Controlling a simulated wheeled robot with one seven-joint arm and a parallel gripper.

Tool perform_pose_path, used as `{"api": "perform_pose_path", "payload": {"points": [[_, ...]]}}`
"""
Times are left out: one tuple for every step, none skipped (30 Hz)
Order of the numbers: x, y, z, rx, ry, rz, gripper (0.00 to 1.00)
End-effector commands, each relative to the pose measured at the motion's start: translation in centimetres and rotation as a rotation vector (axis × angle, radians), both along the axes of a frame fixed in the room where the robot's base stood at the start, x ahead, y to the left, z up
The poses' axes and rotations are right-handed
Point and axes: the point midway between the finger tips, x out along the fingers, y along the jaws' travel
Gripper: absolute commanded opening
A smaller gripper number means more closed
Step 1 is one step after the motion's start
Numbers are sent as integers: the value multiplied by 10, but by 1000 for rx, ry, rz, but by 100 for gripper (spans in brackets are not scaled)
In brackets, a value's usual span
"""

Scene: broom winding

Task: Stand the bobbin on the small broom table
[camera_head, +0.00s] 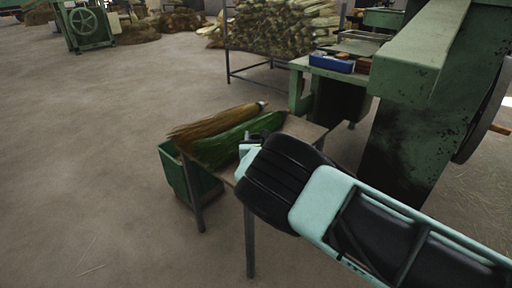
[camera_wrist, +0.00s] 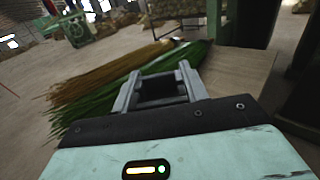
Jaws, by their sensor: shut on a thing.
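The small broom table (camera_head: 308,130) is a worn wooden top on thin metal legs, with a tan broom (camera_head: 212,122) and a green broom (camera_head: 225,147) lying across its left part. Its bare right part shows in the wrist view (camera_wrist: 243,68). My gripper (camera_head: 249,143) is over the table's near edge, close to the green broom. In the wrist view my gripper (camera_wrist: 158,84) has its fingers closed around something. I take this as the bobbin, but it is hidden or too dark to make out. I cannot tell whether it touches the table.
A green crate (camera_head: 188,175) stands under the table's left side. A large green machine (camera_head: 405,140) with a wheel rises at the right. A green bench with a blue tray (camera_head: 331,63) stands behind. The floor to the left is open.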

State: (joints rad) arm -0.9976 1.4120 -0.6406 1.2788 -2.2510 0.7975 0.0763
Motion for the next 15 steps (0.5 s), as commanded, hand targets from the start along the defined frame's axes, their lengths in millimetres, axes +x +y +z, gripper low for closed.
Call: {"api": "perform_pose_path", "payload": {"points": [[0,0,-3,0,0,0,20],[0,0,-5,0,0,0,20],[0,0,-8,1,0,0,20],[0,0,-11,1,0,0,20],[0,0,-15,1,0,0,20],[0,0,-22,0,2,0,20],[0,0,-27,-1,2,1,20],[0,0,-31,0,1,1,20],[0,0,-36,0,0,1,20],[0,0,-39,0,0,0,20],[0,0,-40,0,-1,0,20],[0,0,-41,1,-2,-1,20],[0,0,-40,1,-2,-1,20],[0,0,-40,1,-2,-1,20],[0,0,-40,1,-2,-1,20]]}}
